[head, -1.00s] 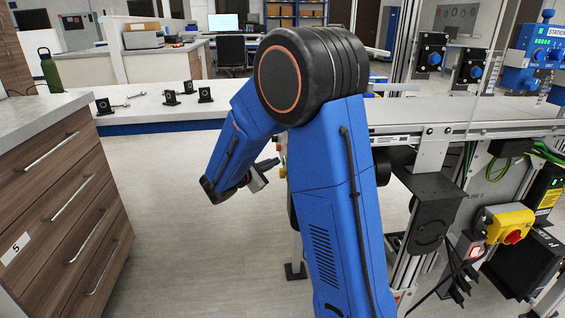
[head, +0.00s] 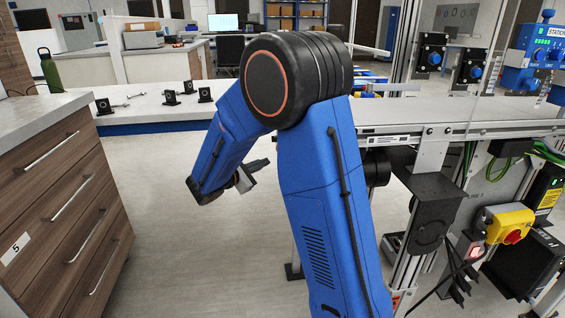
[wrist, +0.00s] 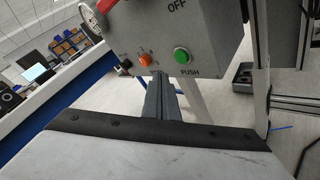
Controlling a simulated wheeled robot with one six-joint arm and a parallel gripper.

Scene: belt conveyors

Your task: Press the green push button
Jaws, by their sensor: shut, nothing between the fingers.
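The green push button (wrist: 182,56) sits on the face of a grey control box (wrist: 205,30), above the label "PUSH", in the wrist view. My gripper (wrist: 157,80) is shut and empty. Its fingertips point at the box and appear below and left of the green button, nearer to an orange knob (wrist: 146,60). I cannot tell from this view how far the tips are from the box face. In the head view my gripper (head: 262,163) shows small beside my blue arm. The control box and green button are hidden there.
A dial gauge (wrist: 92,16) and a red part stand at the upper left of the box. In the head view a drawer cabinet (head: 65,190) stands at left and a conveyor frame (head: 430,130) at right, with a yellow switch box (head: 508,222). Open floor lies between them.

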